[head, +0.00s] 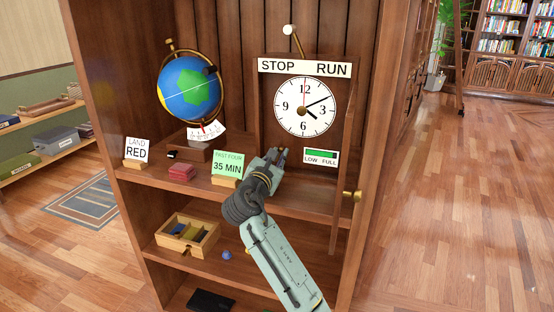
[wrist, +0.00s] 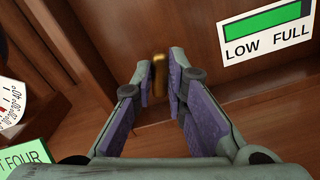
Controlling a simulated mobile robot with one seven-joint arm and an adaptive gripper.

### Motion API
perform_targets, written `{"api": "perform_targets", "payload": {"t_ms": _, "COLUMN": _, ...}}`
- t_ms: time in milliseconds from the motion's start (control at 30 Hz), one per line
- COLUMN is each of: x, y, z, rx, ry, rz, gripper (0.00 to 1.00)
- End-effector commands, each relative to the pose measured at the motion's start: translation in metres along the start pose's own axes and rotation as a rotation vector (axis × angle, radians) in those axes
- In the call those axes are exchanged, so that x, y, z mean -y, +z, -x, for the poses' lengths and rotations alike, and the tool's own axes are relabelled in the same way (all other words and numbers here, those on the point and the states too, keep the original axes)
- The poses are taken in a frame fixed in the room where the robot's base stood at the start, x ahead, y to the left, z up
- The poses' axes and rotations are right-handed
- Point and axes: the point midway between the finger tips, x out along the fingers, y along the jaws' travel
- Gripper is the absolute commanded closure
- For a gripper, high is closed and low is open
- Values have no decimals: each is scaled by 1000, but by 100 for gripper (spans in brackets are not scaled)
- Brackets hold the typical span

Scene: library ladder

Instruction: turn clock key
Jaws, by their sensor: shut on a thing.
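The clock (head: 305,106) has a white dial in a wooden case on the cabinet shelf. The brass key (wrist: 159,76) shows in the wrist view, upright between my fingertips, in front of the case's wooden face. My gripper (head: 279,156) is at the lower front of the clock; it also shows in the wrist view (wrist: 160,82), shut on the key. In the head view the gripper hides the key. A gauge (head: 321,156) marked LOW and FULL, mostly green, sits to the right. Above the dial, a white-knobbed lever (head: 289,30) leans toward the STOP side of the STOP/RUN sign (head: 304,68).
A green card (head: 228,164) reading 35 MIN stands close left of my gripper. A globe (head: 188,88), a red box (head: 182,173) and a LAND RED card (head: 137,151) are farther left. The clock's door (head: 344,150) stands open at right. A wooden tray (head: 188,233) is below.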

Motion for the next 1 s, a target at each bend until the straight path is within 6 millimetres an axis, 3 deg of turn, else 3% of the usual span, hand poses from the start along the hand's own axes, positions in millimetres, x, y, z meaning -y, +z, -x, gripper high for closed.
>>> {"api": "perform_targets", "payload": {"t_ms": 600, "x": 2, "y": -3, "z": 0, "rx": -3, "ry": -1, "rz": -584, "gripper": 100}}
{"api": "perform_targets", "payload": {"t_ms": 1000, "x": 3, "y": -3, "z": 0, "rx": -1, "ry": -1, "rz": -872, "gripper": 100}}
